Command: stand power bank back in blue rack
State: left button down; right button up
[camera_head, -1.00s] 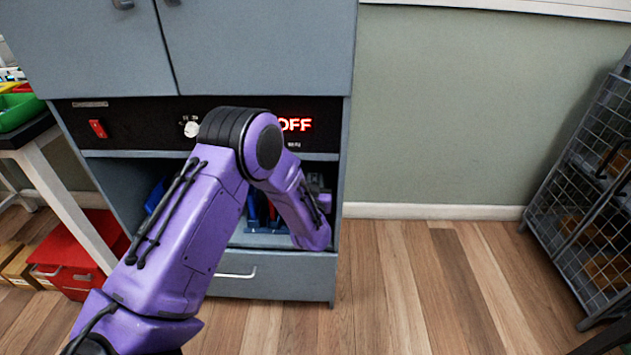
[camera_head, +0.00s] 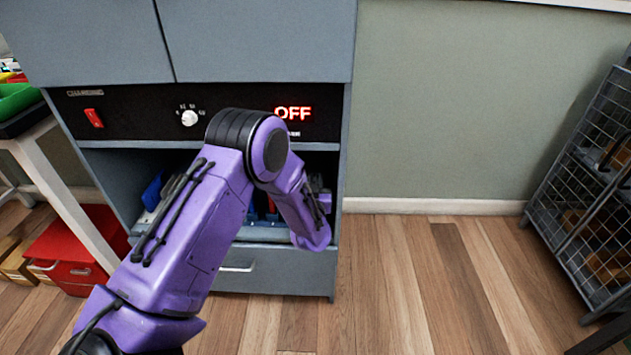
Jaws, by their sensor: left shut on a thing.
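My left arm reaches into the open bay of a grey cabinet (camera_head: 275,268). My left gripper (camera_head: 322,192) shows only in part, small and dark, at the right side of the bay beyond my purple forearm. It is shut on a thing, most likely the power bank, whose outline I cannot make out. Blue upright parts (camera_head: 272,213), perhaps the blue rack, show in the bay between my arm links. Another blue piece (camera_head: 153,190) stands at the bay's left side. I cannot tell which belongs to the rack. My right gripper is not in view.
Above the bay a black panel (camera_head: 145,118) carries a red switch (camera_head: 94,118), a white knob (camera_head: 189,118) and a lit OFF display (camera_head: 293,113). A red drawer box (camera_head: 68,250) is at left. A wire rack (camera_head: 590,190) stands at right. The floor between is clear.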

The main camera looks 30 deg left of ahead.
pick_arm(q)
jog(key=shift+f, duration=0.45)
dwell(0.4)
jog(key=c, duration=0.9)
grip_release()
jog(key=shift+o, duration=0.2)
